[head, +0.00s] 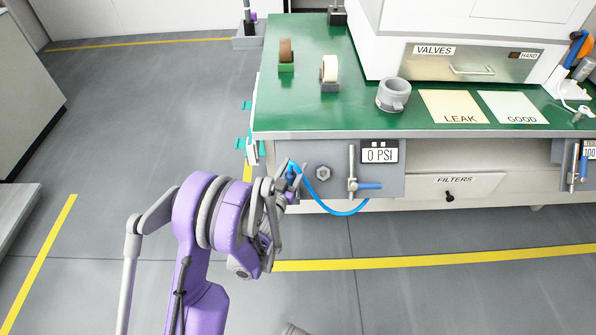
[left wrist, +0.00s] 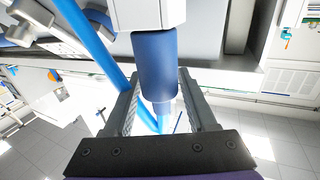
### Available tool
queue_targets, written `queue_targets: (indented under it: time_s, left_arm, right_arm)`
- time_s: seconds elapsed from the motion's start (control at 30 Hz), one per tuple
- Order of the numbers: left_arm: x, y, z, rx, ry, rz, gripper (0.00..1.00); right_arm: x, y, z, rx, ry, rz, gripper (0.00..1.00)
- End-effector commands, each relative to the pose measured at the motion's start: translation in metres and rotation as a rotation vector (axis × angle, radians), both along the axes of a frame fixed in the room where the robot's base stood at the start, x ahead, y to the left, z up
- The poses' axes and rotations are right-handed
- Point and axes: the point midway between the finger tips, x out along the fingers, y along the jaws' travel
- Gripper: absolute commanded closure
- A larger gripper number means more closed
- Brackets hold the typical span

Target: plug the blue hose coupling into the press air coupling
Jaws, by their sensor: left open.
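The blue hose coupling (head: 292,172) is at the left end of the grey front panel, partly hidden by my left gripper (head: 285,184). In the left wrist view the coupling is a dark blue cylinder (left wrist: 156,62) under a pale block, with a lighter blue end below. My left gripper (left wrist: 160,90) is open, with one finger on each side of the coupling; I cannot tell whether they touch it. A grey hex fitting (head: 323,173) on the panel looks like the press air coupling; nothing is plugged into it.
The blue hose (head: 340,211) loops below the panel. The green bench top (head: 300,105) lies above; open floor is in front.

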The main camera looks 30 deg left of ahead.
Motion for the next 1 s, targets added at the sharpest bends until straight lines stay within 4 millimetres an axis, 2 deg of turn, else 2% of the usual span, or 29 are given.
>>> queue_targets:
  time_s: [0.3, 0.6, 1.0]
  left_arm:
    - [-0.0012, 0.0012, 0.0001, 0.000, 0.000, 0.001, 0.45]
    - [-0.0010, 0.0012, -0.0004, 0.000, 0.001, 0.001, 0.99]
    - [-0.0008, 0.0014, -0.0010, 0.001, 0.003, 0.002, 1.00]
  right_arm:
    - [-0.0005, 0.0000, 0.0004, 0.000, 0.000, 0.000, 1.00]
    - [-0.0004, 0.0000, 0.0004, 0.000, 0.000, 0.000, 1.00]
    - [-0.0004, 0.0000, 0.0004, 0.000, 0.000, 0.000, 1.00]
